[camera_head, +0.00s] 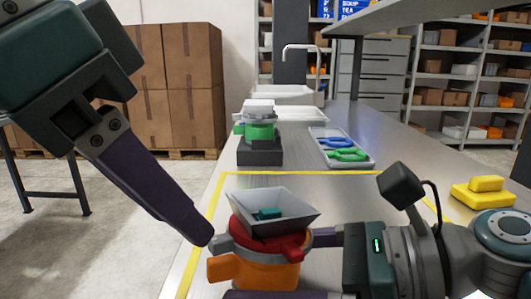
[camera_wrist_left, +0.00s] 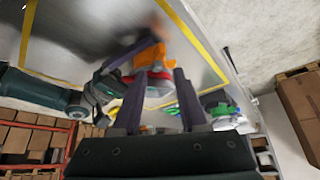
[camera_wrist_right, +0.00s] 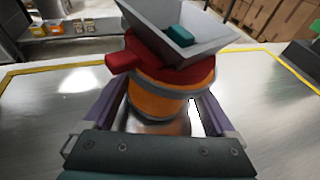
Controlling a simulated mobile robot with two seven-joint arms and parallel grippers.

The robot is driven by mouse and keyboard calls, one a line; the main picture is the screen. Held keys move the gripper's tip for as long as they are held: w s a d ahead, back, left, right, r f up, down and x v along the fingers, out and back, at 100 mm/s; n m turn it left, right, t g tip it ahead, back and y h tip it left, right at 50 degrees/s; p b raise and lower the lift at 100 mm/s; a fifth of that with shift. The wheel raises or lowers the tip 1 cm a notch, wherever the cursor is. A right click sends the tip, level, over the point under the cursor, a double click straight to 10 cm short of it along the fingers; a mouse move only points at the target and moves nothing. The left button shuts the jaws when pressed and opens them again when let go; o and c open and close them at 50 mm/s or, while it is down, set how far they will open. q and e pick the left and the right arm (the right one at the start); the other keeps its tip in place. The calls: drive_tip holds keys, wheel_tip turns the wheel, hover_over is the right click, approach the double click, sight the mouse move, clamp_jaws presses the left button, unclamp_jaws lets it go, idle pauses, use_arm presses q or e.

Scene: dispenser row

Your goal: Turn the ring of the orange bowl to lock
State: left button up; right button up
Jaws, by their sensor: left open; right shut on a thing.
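The orange bowl (camera_head: 262,274) stands near the table's front, with an orange handle pointing left. A red ring (camera_head: 240,232) with a red lug sits on top of it, under a grey square hopper (camera_head: 300,207) holding a teal block (camera_head: 267,213). My right gripper (camera_wrist_right: 160,104) is shut on the orange bowl, its purple fingers on either side below the ring. My left gripper (camera_head: 205,236) is open and empty, its fingertip close to the left of the ring. In the left wrist view its two fingers (camera_wrist_left: 157,70) point toward the bowl and ring, apart.
A green-and-white dispenser (camera_head: 260,130) stands on a dark block further back. A grey tray (camera_head: 357,162) holds blue and green rings. Yellow blocks (camera_head: 484,190) lie at the right. Yellow tape marks the work area, and bare table lies behind the bowl.

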drive_tip(key=o, duration=0.7)
